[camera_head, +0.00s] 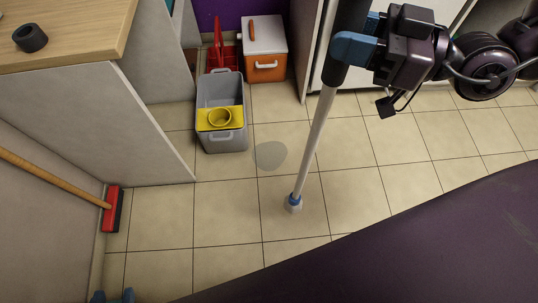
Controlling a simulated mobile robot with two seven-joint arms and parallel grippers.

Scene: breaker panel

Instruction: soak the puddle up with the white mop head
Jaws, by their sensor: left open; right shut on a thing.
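The puddle (270,155) is a grey, rounded patch on the tiled floor, to the right of the grey bucket. My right gripper (356,48) is shut on the dark upper part of the mop handle (318,135). The pole slants down to a blue collar and a small white mop head (294,206). The mop head is at or just above the floor, nearer to me than the puddle and slightly right of it, apart from it. Of my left gripper (113,298), only the blue fingertips show at the bottom left edge, apart and empty.
A grey bucket (222,138) with a yellow wringer (220,117) stands just left of the puddle. Behind it are an orange and white cooler (265,50) and a red item (222,55). A red broom (112,210) leans at left below a counter (75,40). Floor right of the puddle is clear.

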